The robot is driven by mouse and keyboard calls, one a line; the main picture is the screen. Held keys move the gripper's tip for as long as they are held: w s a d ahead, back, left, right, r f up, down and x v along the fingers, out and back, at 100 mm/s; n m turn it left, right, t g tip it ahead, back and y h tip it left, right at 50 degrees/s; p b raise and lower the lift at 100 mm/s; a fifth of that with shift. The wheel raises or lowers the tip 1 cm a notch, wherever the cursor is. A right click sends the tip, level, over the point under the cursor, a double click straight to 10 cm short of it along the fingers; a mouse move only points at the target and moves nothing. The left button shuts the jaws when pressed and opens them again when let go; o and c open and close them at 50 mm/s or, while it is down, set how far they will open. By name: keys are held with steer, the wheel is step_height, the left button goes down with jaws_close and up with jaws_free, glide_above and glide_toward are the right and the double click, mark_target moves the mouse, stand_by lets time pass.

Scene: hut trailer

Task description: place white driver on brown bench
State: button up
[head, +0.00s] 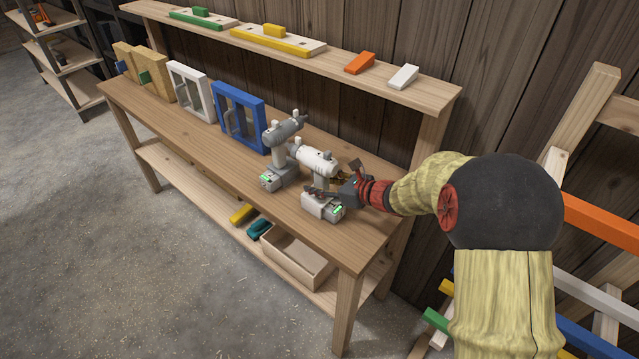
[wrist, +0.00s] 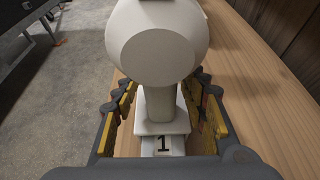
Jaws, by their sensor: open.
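The white driver (head: 316,160) stands upright on its battery base on the brown bench (head: 375,228), near the bench's right end. It also fills the middle of the wrist view (wrist: 155,45), with its handle and a base marked "1" below. My gripper (head: 338,190) is at the driver's handle, coming from the right. In the wrist view my gripper (wrist: 163,115) is open, with one yellow-lined finger on each side of the handle. Gaps show between the fingers and the handle. The head view partly hides the handle behind the gripper.
A grey driver (head: 283,140) stands just left of the white one. Blue (head: 240,115) and white (head: 188,90) frames stand farther left. A raised shelf (head: 330,70) with coloured blocks runs behind. A wooden box (head: 297,258) sits on the lower shelf. The bench's front right corner is clear.

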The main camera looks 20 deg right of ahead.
steer(key=shift+r, duration=0.2)
steer(key=p+v, duration=0.3)
steer(key=v, duration=0.9)
steer(key=w+d+r+m+t+h, duration=0.25)
steer(key=d+r+m+h, duration=0.3)
steer(key=r+m, duration=0.55)
steer(key=s+r+m+g+h, duration=0.2)
steer(key=s+r+m+h, duration=0.25)
steer(key=m, duration=0.75)
steer(key=s+a+f+m+g+y, duration=0.1)
steer(key=s+a+m+g, duration=0.1)
steer(key=s+a+m, duration=0.2)
steer(key=s+a+f+m+g+y, duration=0.1)
steer(key=s+a+m, duration=0.3)
steer(key=s+m, duration=0.5)
steer(key=s+a+f+m+g, duration=0.1)
steer(key=s+a+m+g, duration=0.2)
steer(key=s, duration=0.8)
steer(key=a+m, duration=0.2)
steer(key=m, duration=0.1)
steer(key=shift+s+f+m+y, duration=0.2)
steer(key=shift+f+m+y, duration=0.1)
steer(key=shift+f+y, duration=0.1)
steer(key=shift+c, duration=0.9)
